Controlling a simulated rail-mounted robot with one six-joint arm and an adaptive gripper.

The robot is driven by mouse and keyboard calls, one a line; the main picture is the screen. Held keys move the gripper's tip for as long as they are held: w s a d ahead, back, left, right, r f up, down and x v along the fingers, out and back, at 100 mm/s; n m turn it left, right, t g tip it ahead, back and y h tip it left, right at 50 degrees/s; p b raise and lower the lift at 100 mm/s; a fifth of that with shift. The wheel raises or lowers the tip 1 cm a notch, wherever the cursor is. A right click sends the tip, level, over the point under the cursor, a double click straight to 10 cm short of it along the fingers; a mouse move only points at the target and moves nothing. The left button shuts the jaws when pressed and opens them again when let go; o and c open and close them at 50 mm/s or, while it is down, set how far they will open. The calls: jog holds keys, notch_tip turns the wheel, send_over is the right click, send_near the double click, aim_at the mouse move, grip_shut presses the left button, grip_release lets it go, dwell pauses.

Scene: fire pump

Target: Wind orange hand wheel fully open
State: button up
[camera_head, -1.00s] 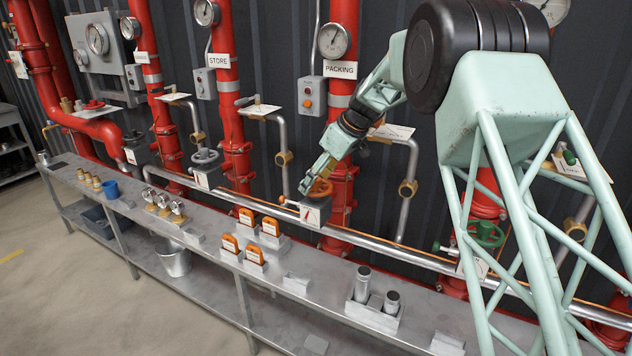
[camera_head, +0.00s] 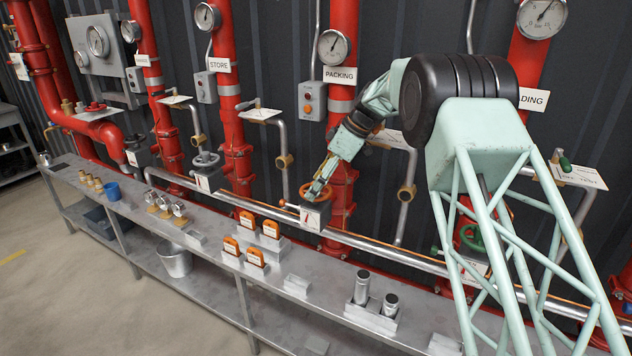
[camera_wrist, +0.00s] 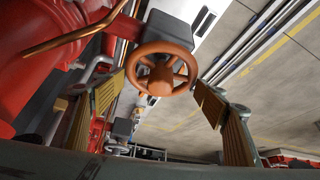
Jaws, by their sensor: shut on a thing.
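The orange hand wheel (camera_head: 327,191) sits low on the red pipe under the PACKING sign, above a grey box with a white dial and red needle (camera_head: 309,219). My gripper (camera_head: 314,191) reaches down onto the wheel from above, and its fingers hide part of the rim. In the wrist view the wheel (camera_wrist: 160,47) shows whole, with its spokes and hub, between the two ribbed fingers of my gripper (camera_wrist: 159,82). The fingers are spread to the wheel's width and are shut on it. The exact contact points are hard to see.
A silver rail (camera_head: 380,252) runs in front of the pipes. A grey hand wheel (camera_head: 206,159) stands left, a green one (camera_head: 472,237) right, partly behind my arm.

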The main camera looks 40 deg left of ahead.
jog(key=shift+n+g+h+p, duration=0.35)
jog(key=shift+n+p, duration=0.55)
jog(key=shift+p, duration=0.35)
jog(key=shift+n+g+h+p, duration=0.35)
jog(key=shift+n+p, duration=0.65)
jog(key=shift+p, duration=0.8)
jog(key=shift+f, duration=0.1)
jog(key=o, duration=1)
jog(key=shift+d, duration=0.1)
jog(key=shift+c, duration=0.2)
jog(key=shift+m+b, duration=0.7)
jog(key=shift+b, duration=0.75)
jog(key=shift+m+t+y+b, duration=0.5)
jog(key=shift+m+b, duration=0.2)
jog(key=shift+b, duration=0.35)
